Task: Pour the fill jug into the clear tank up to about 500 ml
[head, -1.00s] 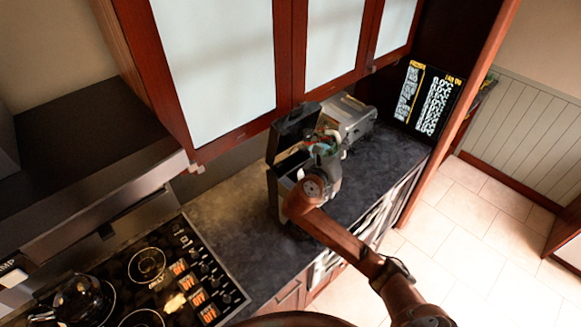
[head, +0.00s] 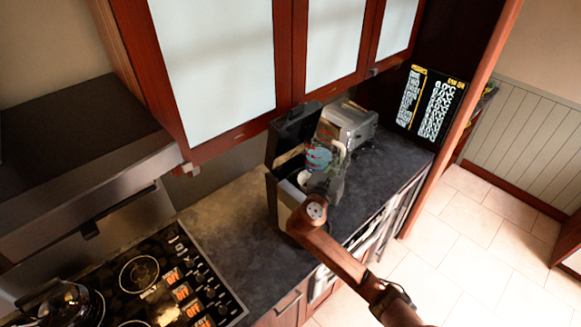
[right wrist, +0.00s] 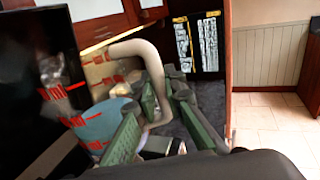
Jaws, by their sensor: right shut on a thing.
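The fill jug (head: 318,157), with teal liquid and red marks, is at the open side of a dark box-shaped machine (head: 272,195) on the counter. In the right wrist view its pale curved handle (right wrist: 152,75) lies between the green fingers of my right gripper (right wrist: 160,118), which is shut on it. The teal liquid (right wrist: 92,128) shows left of the fingers. Red "ml" marks show nearby, but I cannot tell which belong to the clear tank. The tank is not clearly distinguishable, and its level cannot be read. My left gripper is not in view.
The machine's raised dark lid (head: 292,125) stands behind the jug, below the wall cabinets (head: 215,75). A silver toaster-like appliance (head: 348,124) stands behind on the right. A black board with writing (head: 430,103) leans at the counter's far end. A stove (head: 165,285) is at lower left.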

